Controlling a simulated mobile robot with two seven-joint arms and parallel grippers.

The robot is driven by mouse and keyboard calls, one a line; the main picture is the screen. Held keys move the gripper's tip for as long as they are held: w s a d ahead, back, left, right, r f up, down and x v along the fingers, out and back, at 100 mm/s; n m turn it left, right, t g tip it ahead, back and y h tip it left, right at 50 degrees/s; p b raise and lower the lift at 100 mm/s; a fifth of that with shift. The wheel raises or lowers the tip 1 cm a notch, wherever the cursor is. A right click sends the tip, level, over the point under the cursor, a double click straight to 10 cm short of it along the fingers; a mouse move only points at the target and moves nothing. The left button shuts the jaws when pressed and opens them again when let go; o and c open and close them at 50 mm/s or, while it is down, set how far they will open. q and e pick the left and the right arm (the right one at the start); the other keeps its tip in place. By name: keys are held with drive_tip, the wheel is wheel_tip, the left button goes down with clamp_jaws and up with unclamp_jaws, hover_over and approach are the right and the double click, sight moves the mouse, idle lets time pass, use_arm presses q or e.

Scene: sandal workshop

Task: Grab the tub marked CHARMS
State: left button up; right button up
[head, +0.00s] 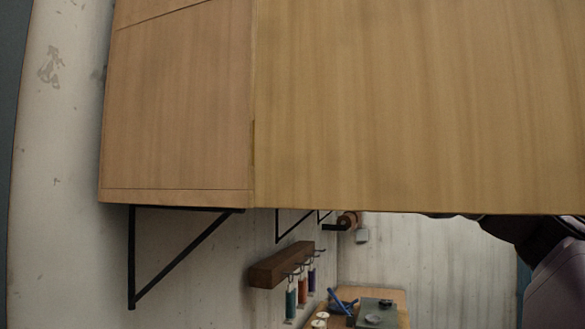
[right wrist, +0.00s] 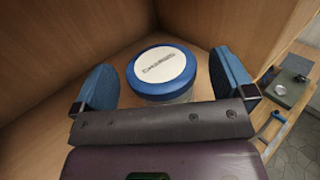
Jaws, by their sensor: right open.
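A round tub (right wrist: 163,72) with a white lid and blue rim stands inside a wooden cupboard in the right wrist view. Dark lettering on its lid seems to read CHARMS, though it is small and blurred. My right gripper (right wrist: 164,80) is open, with one blue finger to the left of the tub and one to the right. There seems to be a gap on both sides. In the head view the cupboard (head: 420,110) hides the tub and my right gripper; only part of my right arm shows at the right edge. My left gripper is not in view.
Wooden cupboard walls close in around the tub. Below the cupboard in the head view are a black bracket (head: 170,262), a wooden rack (head: 281,265) with coloured items hanging from hooks, and a bench with a dark green box (head: 376,312).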

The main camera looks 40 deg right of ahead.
drive_tip(key=c, duration=1.1)
